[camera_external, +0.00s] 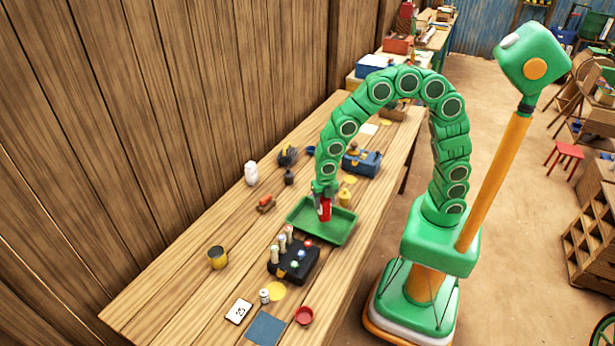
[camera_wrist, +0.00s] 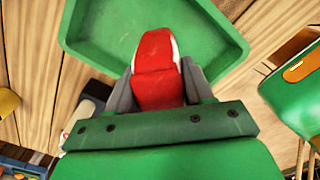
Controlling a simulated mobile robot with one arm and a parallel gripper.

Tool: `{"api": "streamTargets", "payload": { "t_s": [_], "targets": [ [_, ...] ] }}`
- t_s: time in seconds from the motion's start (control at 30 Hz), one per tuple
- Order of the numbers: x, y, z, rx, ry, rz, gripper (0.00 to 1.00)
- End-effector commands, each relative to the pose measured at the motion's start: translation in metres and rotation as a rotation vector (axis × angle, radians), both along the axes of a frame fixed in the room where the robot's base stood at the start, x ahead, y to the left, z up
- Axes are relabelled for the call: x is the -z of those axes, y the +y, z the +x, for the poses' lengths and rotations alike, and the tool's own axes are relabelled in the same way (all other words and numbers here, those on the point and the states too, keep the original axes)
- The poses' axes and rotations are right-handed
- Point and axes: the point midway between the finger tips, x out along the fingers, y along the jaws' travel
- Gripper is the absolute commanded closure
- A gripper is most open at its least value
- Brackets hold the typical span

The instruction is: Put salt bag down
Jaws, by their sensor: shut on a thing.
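The salt bag is a small red bag with white edges (camera_wrist: 156,68). It also shows as a red shape in the external view (camera_external: 325,209). My gripper (camera_wrist: 158,88) is shut on the bag, with one grey finger on each side of it. The gripper points down over a green tray (camera_external: 331,237), whose floor and rim show behind the bag in the wrist view (camera_wrist: 90,40).
A black block with several pale cylinders and coloured knobs (camera_external: 293,262) stands just in front of the tray. A yellow cup (camera_external: 217,257), white bottle (camera_external: 251,174), blue box (camera_external: 362,161) and red dish (camera_external: 304,315) stand around it. The table's left front is largely clear.

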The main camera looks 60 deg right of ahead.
Motion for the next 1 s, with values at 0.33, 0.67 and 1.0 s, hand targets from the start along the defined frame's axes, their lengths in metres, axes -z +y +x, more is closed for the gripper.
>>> {"api": "streamTargets", "payload": {
  "t_s": [0.33,0.67,1.0],
  "targets": [
    [0.021,0.001,0.005,0.0,0.004,-0.004,0.96],
    [0.037,0.003,0.006,0.0,-0.001,0.001,0.96],
    [0.04,0.003,0.006,0.0,-0.001,-0.001,0.36]
  ]
}}
